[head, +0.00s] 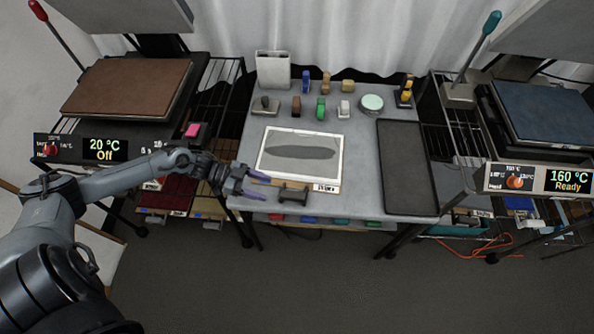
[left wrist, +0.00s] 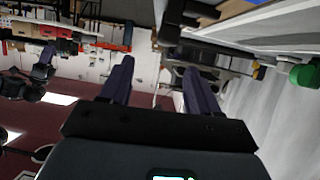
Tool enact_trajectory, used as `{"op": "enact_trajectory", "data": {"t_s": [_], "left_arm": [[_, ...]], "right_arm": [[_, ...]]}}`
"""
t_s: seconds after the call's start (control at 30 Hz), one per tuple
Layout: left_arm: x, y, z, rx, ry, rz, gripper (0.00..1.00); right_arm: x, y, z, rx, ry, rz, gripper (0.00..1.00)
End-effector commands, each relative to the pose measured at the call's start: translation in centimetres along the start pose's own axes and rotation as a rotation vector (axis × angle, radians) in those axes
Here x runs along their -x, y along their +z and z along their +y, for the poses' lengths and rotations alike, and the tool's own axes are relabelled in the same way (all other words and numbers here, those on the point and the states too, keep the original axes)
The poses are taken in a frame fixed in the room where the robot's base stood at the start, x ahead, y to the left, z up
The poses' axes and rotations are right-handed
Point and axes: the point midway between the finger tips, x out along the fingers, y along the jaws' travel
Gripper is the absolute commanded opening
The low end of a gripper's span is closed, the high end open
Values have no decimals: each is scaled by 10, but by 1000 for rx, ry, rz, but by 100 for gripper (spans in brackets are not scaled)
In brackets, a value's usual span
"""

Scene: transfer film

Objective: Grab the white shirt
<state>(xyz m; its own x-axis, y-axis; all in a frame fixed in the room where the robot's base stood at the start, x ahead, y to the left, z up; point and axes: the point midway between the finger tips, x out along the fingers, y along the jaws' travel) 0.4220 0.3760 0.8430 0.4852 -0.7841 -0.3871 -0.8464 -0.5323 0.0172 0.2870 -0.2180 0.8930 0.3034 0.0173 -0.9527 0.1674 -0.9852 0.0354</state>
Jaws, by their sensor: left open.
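I cannot pick out a white shirt for certain in either view. Folded dark red cloth (head: 176,192) and tan cloth (head: 212,203) lie on the shelf under the left press. A white flat piece (head: 105,262) with wooden edges shows at the lower left, partly hidden by my arm; I cannot tell what it is. My left gripper (head: 262,186) is open and empty, at the front left edge of the grey table. Its two purple fingers stand apart in the left wrist view (left wrist: 157,66), with nothing between them. My right gripper is not in view.
The grey table (head: 353,202) carries a white-framed film sheet (head: 262,158), a black stand (head: 293,193), a dark tray (head: 407,165) and several small items. The left press (head: 125,88) reads Off; the right press (head: 555,110) reads 160 °C Ready. Grey floor in front is clear.

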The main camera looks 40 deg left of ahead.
Motion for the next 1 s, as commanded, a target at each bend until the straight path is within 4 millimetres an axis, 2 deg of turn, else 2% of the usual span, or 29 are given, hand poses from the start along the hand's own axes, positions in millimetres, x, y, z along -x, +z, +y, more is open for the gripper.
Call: {"op": "enact_trajectory", "data": {"t_s": [0.03,0.1,0.5,0.77,1.0], "left_arm": [[-3,5,-4,-9,-2,0,62],[-6,4,-6,-15,-5,3,62],[-53,2,-8,-17,-7,6,62],[-68,3,-8,-16,-6,6,62],[-99,5,-10,-17,-6,8,62]], "right_arm": [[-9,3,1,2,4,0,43],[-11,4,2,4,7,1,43],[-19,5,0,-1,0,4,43],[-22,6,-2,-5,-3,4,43],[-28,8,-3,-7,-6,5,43]]}}
